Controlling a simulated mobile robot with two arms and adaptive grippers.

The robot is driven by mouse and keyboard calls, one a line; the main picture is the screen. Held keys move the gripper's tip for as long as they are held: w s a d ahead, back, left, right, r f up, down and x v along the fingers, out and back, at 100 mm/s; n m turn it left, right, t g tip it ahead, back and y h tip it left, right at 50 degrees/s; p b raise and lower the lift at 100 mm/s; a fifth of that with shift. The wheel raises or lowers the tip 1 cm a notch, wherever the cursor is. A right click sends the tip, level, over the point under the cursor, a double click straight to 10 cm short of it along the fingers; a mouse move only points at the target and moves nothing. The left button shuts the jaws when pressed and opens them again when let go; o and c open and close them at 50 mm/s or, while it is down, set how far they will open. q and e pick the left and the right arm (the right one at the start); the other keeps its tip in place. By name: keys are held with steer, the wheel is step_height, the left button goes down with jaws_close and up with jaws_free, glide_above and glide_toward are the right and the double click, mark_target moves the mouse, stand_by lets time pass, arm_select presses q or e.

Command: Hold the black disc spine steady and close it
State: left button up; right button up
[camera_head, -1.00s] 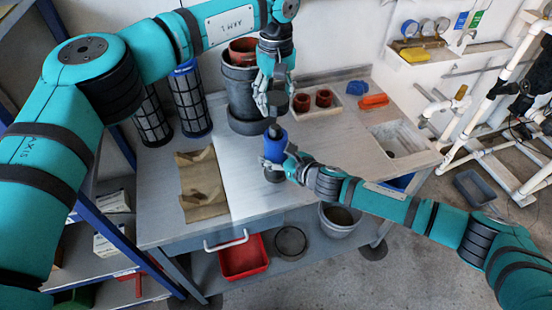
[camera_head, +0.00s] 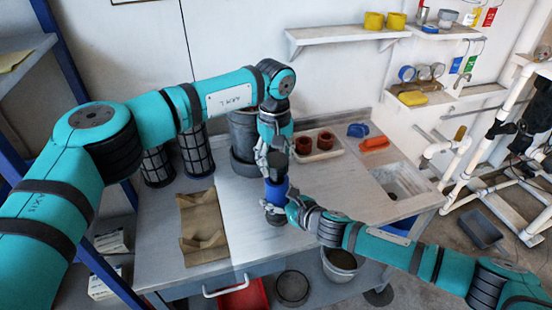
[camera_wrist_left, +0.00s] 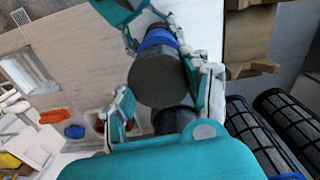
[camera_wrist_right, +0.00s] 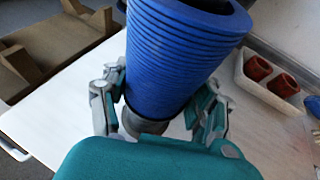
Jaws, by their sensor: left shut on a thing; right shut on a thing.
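The disc spine stands upright over the table as a ribbed blue disc stack (camera_head: 277,190) with a dark cap (camera_head: 277,168) above and a dark, wider base below. My left gripper (camera_head: 272,163) points down from above, shut on the top cap. In the left wrist view the round dark cap end (camera_wrist_left: 158,80) sits between its fingers. My right gripper (camera_head: 291,208) reaches in from the right, shut on the spine's lower part. In the right wrist view its fingers (camera_wrist_right: 158,112) flank the blue stack (camera_wrist_right: 180,50), which hides the exact contact.
Behind stand a grey pot (camera_head: 243,140) and dark mesh cylinders with blue rims (camera_head: 196,152). A white tray (camera_head: 335,150) holds red cups. A brown cradle (camera_head: 203,228) lies on the left of the table. A sink basin (camera_head: 397,183) is at right. The table front is clear.

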arm_select(q)
steer(key=shift+f, duration=0.1)
arm_select(e)
steer(key=shift+d+f, duration=0.15)
steer(key=shift+f, duration=0.2)
